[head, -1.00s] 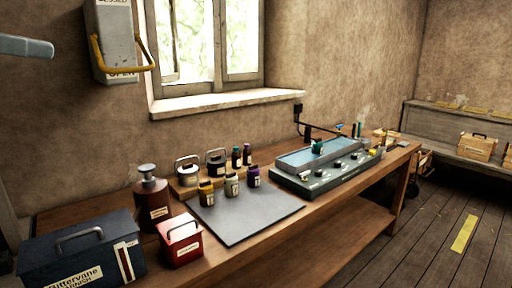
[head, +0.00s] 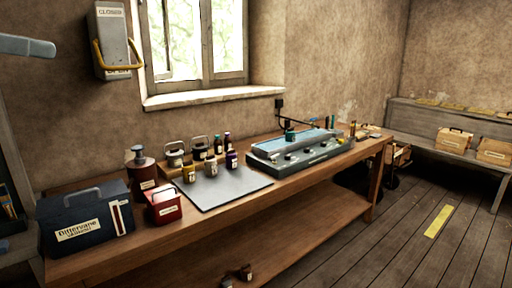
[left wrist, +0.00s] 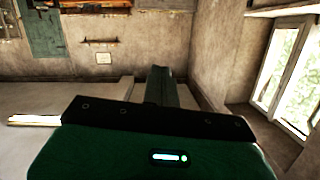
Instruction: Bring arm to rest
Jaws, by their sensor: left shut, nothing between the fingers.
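My left gripper (left wrist: 160,85) shows in the left wrist view as a dark green body with a dark bar and narrow fingers pointing away. The fingers are together, with nothing seen between them. A pale grey-blue part of my left side juts in at the upper left of the head view, clear of the workbench (head: 300,196) and left of the wall lever box (head: 113,45). I cannot tell how the rest of the arm is bent, because most of it is outside the picture. My right gripper is in neither current view.
The bench holds a navy box (head: 85,222), a red box (head: 164,208), a brown bottle (head: 142,172), a grey mat (head: 225,190) with small bottles and a grey-blue machine (head: 300,153). Open plank floor (head: 400,235) lies right of the bench.

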